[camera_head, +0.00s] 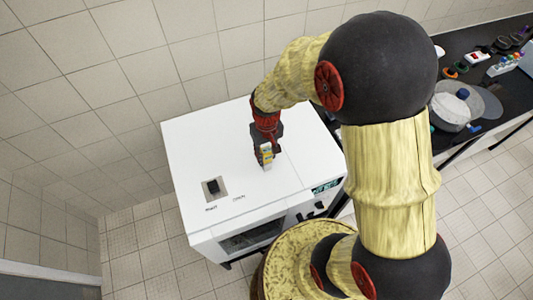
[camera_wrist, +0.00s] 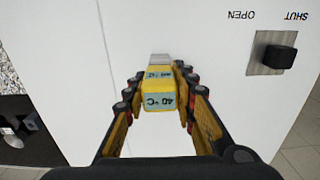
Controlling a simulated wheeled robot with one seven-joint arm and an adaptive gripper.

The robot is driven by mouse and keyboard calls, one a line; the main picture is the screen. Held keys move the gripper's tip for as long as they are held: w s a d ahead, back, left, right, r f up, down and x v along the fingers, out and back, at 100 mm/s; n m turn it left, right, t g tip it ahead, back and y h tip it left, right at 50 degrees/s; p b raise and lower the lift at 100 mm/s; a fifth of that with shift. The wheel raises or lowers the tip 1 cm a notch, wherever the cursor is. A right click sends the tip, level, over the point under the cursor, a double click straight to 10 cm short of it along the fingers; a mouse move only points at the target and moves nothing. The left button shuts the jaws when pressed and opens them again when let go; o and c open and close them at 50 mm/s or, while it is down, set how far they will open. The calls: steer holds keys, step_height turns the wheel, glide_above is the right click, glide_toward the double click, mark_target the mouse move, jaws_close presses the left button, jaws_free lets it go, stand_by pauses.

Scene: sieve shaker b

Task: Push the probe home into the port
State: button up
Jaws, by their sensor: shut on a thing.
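The probe (camera_wrist: 158,92) is a small yellow block with a pale display reading about 40 °C. It sits between the two fingers of my gripper (camera_wrist: 159,74), which is shut on it. In the head view, the yellow and white probe (camera_head: 266,156) is over the top of a white cabinet (camera_head: 225,130), below my gripper (camera_head: 265,146). A pale grey part shows beyond the yellow body in the wrist view. I cannot make out the port, nor whether the probe touches the cabinet.
A black knob (camera_head: 213,187) on a metal plate, marked SHUT and OPEN, stands on the cabinet top near its front left. A dark bench (camera_head: 468,75) at the right holds a round grey pan (camera_head: 450,108) and several small items. The cabinet top around the probe is mostly clear.

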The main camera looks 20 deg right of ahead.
steer(key=shift+f, duration=0.1)
steer(key=o, duration=1.2)
steer(key=shift+o, duration=0.2)
steer(key=shift+r+p, duration=2.4)
steer(key=shift+r, duration=1.15)
